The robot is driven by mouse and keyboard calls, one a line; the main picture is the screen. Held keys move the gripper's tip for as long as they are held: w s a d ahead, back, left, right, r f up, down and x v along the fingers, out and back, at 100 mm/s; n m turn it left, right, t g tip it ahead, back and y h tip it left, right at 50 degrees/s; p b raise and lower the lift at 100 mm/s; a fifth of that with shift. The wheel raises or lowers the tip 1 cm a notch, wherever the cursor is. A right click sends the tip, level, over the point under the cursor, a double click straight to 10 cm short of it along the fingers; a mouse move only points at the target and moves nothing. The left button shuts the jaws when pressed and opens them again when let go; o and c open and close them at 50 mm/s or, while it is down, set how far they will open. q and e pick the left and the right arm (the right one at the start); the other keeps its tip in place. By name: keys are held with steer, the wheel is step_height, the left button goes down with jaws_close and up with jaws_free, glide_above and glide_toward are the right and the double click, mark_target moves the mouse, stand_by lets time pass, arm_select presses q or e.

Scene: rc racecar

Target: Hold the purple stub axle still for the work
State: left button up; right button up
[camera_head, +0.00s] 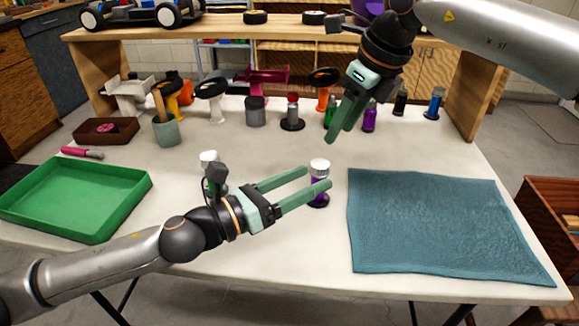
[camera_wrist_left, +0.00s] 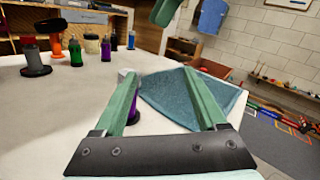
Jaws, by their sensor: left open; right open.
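A purple stub axle (camera_head: 318,189) with a pale cap stands upright on a dark round base near the table's middle. Another purple piece (camera_head: 370,120) stands at the back; I cannot tell whether it is the same kind. My left gripper (camera_head: 318,178) is open and empty, its fingertips at the near purple axle. In the left wrist view, the left finger partly hides that axle (camera_wrist_left: 134,112), so contact is unclear. My right gripper (camera_head: 338,134) is open, hanging point-down above the back of the table, behind the axle. Its fingers appear close together from this angle.
A blue cloth (camera_head: 440,225) lies at the right, and a green tray (camera_head: 75,197) at the left. A pale-capped piece (camera_head: 208,160) stands behind my left wrist. Several stands, tools and a grey cup (camera_head: 167,131) line the back. The front middle is clear.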

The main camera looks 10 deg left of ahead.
arm_select(q)
steer(key=w+a+m+y, duration=0.1)
steer(key=w+a+m, duration=0.1)
steer(key=w+a, duration=0.1)
glide_toward(321, 200)
steer(key=shift+t, duration=0.4)
steer(key=w+r, duration=0.1)
steer(key=w+d+r, duration=0.1)
steer(key=r, duration=0.1)
steer(key=shift+w+d+r, duration=0.15)
steer(key=shift+w, duration=0.25)
steer(key=shift+w+d+f, duration=0.15)
steer(key=shift+f, duration=0.05)
steer(key=shift+x, duration=3.55)
steer(key=shift+f, duration=0.1)
jaws_close()
arm_select(e)
steer(key=shift+o, duration=0.2)
